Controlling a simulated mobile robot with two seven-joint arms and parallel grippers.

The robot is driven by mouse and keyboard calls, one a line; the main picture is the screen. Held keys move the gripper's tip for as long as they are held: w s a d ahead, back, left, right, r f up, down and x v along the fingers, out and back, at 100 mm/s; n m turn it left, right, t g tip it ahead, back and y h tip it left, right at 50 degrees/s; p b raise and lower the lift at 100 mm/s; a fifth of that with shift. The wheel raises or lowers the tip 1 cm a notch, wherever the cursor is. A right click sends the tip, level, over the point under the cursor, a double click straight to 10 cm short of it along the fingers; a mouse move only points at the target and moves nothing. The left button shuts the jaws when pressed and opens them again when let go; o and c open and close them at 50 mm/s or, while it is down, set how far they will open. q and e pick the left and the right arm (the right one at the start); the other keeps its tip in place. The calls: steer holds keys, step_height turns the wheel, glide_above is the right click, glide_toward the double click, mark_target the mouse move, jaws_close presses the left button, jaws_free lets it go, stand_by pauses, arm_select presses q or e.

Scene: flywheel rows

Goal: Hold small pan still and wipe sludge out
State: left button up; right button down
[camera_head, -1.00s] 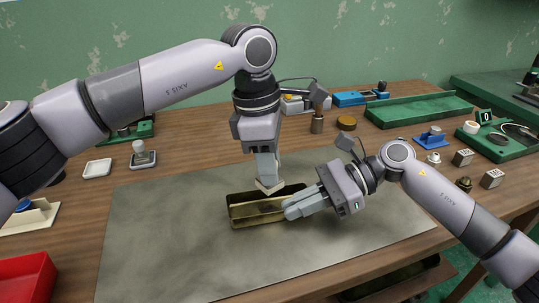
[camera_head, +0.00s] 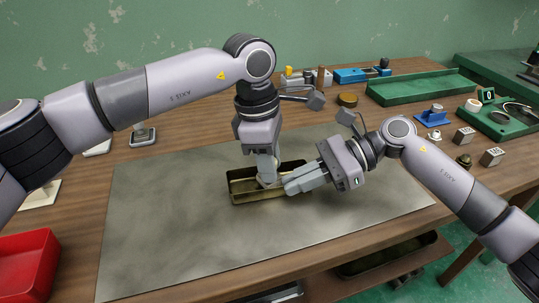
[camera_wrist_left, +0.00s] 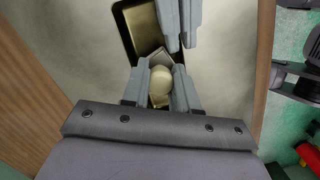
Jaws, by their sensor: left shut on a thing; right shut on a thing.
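The small pan (camera_head: 240,197) is a brass-coloured oblong tray with a dark rim on the grey mat. Its bare floor shows in the left wrist view (camera_wrist_left: 143,27). My left gripper (camera_head: 267,178) points down into the pan. It is shut on a wiper with a round cream knob (camera_wrist_left: 160,78), whose pale base is low inside the pan. My right gripper (camera_head: 286,185) reaches in from the right and is shut on the pan's right near side. The fingers and wiper hide part of the pan floor, and I cannot make out sludge clearly.
The grey mat (camera_head: 165,215) is clear around the pan. A red bin (camera_head: 27,265) stands at the front left. A green tray (camera_head: 425,87), a blue stand (camera_head: 432,117) and small metal blocks (camera_head: 464,137) lie at the right.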

arm_select(q)
steer(key=shift+f, duration=0.55)
stand_by(0.8)
